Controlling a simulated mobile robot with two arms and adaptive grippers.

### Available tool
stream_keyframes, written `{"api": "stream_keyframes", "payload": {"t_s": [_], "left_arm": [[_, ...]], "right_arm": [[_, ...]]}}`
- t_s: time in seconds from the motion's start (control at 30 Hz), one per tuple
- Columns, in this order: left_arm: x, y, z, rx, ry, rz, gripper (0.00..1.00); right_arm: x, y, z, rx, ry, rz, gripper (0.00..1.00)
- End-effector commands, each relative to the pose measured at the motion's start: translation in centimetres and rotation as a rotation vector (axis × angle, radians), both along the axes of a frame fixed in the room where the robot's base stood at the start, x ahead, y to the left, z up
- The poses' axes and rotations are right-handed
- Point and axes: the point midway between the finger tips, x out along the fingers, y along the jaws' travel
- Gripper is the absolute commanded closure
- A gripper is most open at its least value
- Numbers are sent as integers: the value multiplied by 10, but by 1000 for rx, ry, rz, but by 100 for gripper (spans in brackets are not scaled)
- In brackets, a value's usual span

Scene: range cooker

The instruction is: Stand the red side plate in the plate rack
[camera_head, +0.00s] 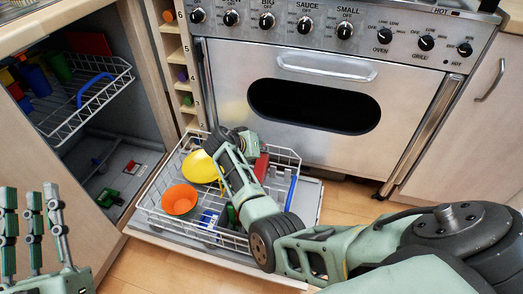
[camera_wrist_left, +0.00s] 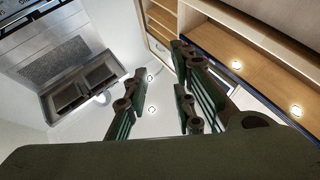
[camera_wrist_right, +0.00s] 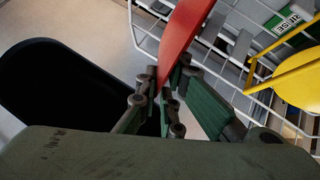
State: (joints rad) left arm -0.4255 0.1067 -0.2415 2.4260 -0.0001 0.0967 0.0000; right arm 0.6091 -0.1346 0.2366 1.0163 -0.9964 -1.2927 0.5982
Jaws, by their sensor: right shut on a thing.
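The red side plate (camera_wrist_right: 183,38) is between the fingertips of my right gripper (camera_wrist_right: 167,88) in the right wrist view, seen nearly edge-on. In the head view the plate (camera_head: 262,167) shows as a red strip beside my right arm, at the back right of the white wire rack (camera_head: 291,157). My right gripper is shut on the plate; its fingertips are largely hidden in the head view. The plate looks upright, but I cannot tell whether it rests in the wires. My left gripper (camera_head: 32,195) is open and empty at the lower left; its spread fingers (camera_wrist_left: 160,75) show in its wrist view.
The rack also holds a yellow bowl (camera_head: 200,166), an orange bowl (camera_head: 180,200) and a blue item (camera_head: 291,190). The oven door (camera_head: 225,80) stands close behind. An upper rack (camera_head: 105,90) with cups is at left. Wooden floor (camera_head: 345,203) is clear at right.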

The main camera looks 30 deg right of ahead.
Motion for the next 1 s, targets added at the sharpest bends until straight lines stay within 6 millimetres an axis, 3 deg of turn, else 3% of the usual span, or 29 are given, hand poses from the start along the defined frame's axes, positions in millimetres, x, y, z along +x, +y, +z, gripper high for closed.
{"api": "stream_keyframes", "payload": {"t_s": [1.0], "left_arm": [[-15,1,22,-36,-127,-6,77]], "right_arm": [[0,0,-7,-1,-2,0,100]]}}
